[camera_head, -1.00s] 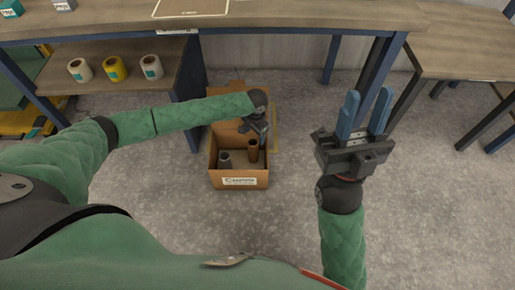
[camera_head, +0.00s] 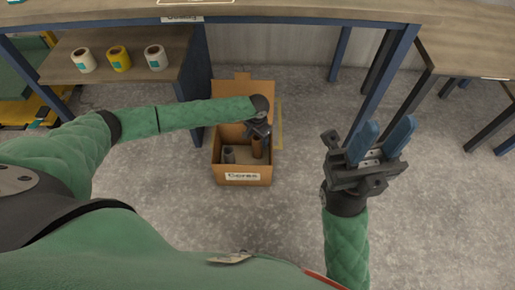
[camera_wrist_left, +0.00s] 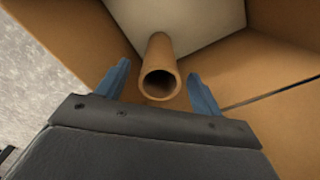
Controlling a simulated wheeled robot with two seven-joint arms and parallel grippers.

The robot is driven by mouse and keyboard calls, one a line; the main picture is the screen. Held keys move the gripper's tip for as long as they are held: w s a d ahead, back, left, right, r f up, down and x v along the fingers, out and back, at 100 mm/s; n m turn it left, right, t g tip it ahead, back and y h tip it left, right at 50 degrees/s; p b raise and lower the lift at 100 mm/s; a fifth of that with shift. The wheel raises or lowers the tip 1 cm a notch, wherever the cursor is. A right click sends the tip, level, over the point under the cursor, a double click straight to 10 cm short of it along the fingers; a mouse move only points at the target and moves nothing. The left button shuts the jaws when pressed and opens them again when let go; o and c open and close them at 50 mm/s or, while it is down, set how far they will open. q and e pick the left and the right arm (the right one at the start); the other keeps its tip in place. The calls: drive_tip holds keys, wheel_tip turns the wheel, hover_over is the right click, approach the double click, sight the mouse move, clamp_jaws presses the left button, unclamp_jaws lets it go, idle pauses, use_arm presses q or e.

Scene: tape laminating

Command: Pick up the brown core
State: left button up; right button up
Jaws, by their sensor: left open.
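The brown core (camera_head: 257,147) is a hollow tube standing upright in the right part of a cardboard box (camera_head: 243,178) on the floor. In the left wrist view the core (camera_wrist_left: 160,70) shows its open end between the two blue fingers. My left gripper (camera_wrist_left: 160,88) is open, with a finger on each side of the core and visible gaps to it. In the head view my left gripper (camera_head: 262,134) is over the box and partly hides the core. My right gripper (camera_head: 383,140) is open and empty, off to the right of the box.
The box walls are close around my left gripper. A shelf (camera_head: 120,79) with several tape rolls is at the upper left, under a workbench (camera_head: 290,12). The floor right of the box is clear.

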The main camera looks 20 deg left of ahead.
use_arm(q)
wheel_tip(320, 180, down, 2)
drive_tip(key=shift+f, duration=0.1)
drive_tip(key=shift+c, duration=0.5)
drive_tip(key=c, duration=1.2)
